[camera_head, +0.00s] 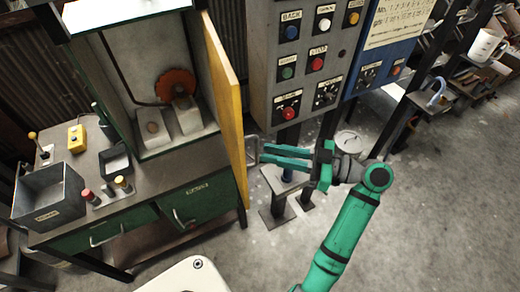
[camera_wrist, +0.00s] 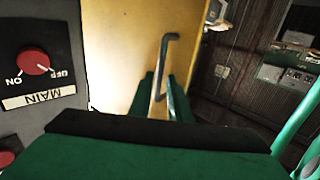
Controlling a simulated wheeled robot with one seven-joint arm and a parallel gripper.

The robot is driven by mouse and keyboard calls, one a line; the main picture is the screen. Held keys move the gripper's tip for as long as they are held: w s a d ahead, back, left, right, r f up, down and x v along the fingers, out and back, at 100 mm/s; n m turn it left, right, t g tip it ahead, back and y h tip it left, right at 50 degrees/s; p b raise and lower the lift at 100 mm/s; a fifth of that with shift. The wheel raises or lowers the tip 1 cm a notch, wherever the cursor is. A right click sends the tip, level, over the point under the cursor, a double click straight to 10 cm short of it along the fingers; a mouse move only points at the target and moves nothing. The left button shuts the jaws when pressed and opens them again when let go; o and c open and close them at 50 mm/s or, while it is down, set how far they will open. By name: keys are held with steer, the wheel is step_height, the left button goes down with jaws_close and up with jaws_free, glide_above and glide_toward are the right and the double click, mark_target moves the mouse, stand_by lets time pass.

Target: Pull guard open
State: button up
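The guard (camera_head: 222,95) is a yellow panel at the right side of the machine cabinet. It stands swung out, and the cabinet inside is exposed. In the wrist view the guard (camera_wrist: 125,60) fills the middle. Its handle (camera_head: 251,152) is a bent grey metal bar on the outer face; it also shows in the wrist view (camera_wrist: 164,65). My gripper (camera_head: 262,153) is at the handle, its fingers pointing left at the panel. The fingers are apart, with the handle seen between them in the wrist view (camera_wrist: 164,88). Whether they touch it is unclear.
A grey control panel (camera_head: 302,15) with buttons stands just behind my gripper. Inside the cabinet are an orange-red disc (camera_head: 176,85) and pale blocks. A dark bin (camera_head: 50,196) sits on the bench at left. Open floor (camera_head: 440,220) lies at right.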

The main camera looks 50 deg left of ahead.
steer(key=v, duration=0.5)
steer(key=shift+w+d, duration=0.25)
steer(key=shift+d, duration=0.05)
